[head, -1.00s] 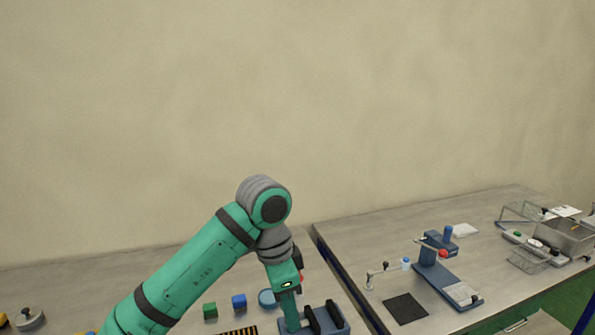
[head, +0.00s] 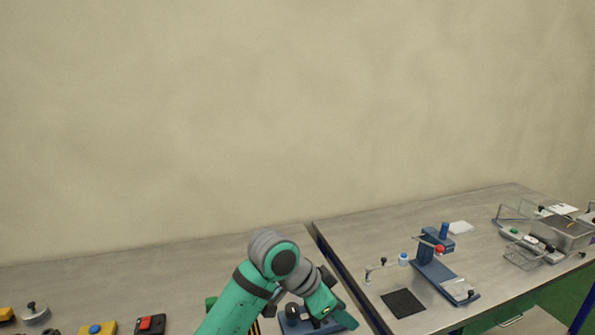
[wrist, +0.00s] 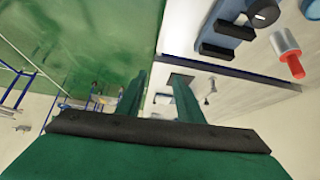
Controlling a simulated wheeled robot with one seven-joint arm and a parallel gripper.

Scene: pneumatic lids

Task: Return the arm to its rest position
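My arm (head: 240,304) is green with grey joints and rises from the bottom edge of the head view, bent at the grey wrist joint. My gripper shows in the wrist view (wrist: 158,88) with its two green fingers apart and nothing between them. In the head view, its green hand points down and right in front of a blue fixture (head: 292,325), which it partly hides. The fingertips are hard to make out there. In the wrist view the fingers point over the gap between bench and green floor, apart from any object.
The left bench (head: 60,280) carries a yellow box with a blue button (head: 97,328) and a red-and-black switch (head: 150,324). The right bench (head: 350,228) holds a blue press (head: 435,268), a black mat (head: 403,303) and wire baskets (head: 523,257). The air above is clear.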

